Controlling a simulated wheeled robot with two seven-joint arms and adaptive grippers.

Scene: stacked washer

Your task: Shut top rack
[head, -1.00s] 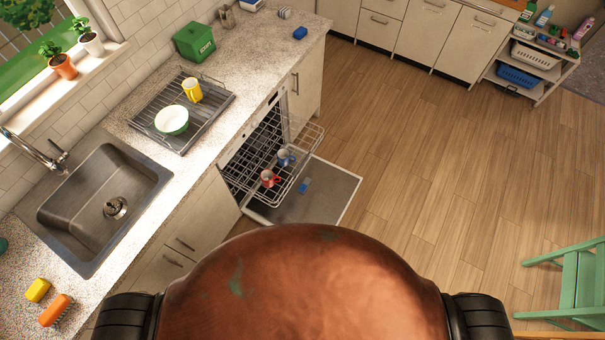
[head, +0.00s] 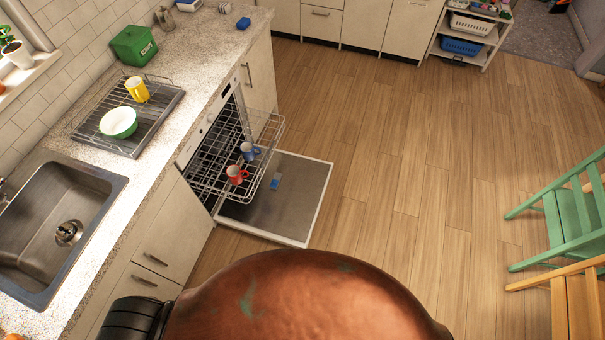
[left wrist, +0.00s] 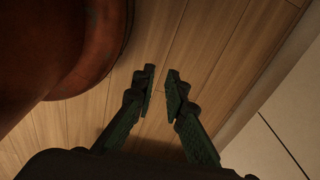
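The dishwasher's top rack (head: 262,135) is pulled out over the lowered dishwasher door (head: 285,205). A red mug (head: 236,175) and a blue mug (head: 249,151) stand in the rack. Neither gripper shows in the head view. In the left wrist view my left gripper (left wrist: 161,75) is empty, its fingertips a little apart, above the wooden floor. The rack does not show in that view. My right gripper is not in view.
The counter with the sink (head: 55,225) and a drying rack (head: 150,125) runs along the left. A green chair (head: 570,215) and a wooden chair (head: 575,300) stand at the right. The floor (head: 400,200) between is clear.

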